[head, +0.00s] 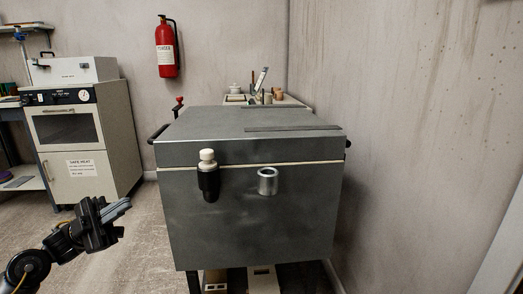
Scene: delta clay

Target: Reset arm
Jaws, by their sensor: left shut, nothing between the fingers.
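My left gripper (118,210) is at the lower left, on an arm that comes in from the left edge. Its fingers are shut with nothing between them, and they point up and right. It is in open space in front of the floor, to the left of the large grey metal box (255,225) and apart from it. My right gripper is not in view.
The grey box has a black-and-white knobbed fitting (208,178) and a short metal tube (267,181) on its front. A white oven-like unit (75,135) stands at left. A red fire extinguisher (166,48) hangs on the wall. Floor (130,260) between is clear.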

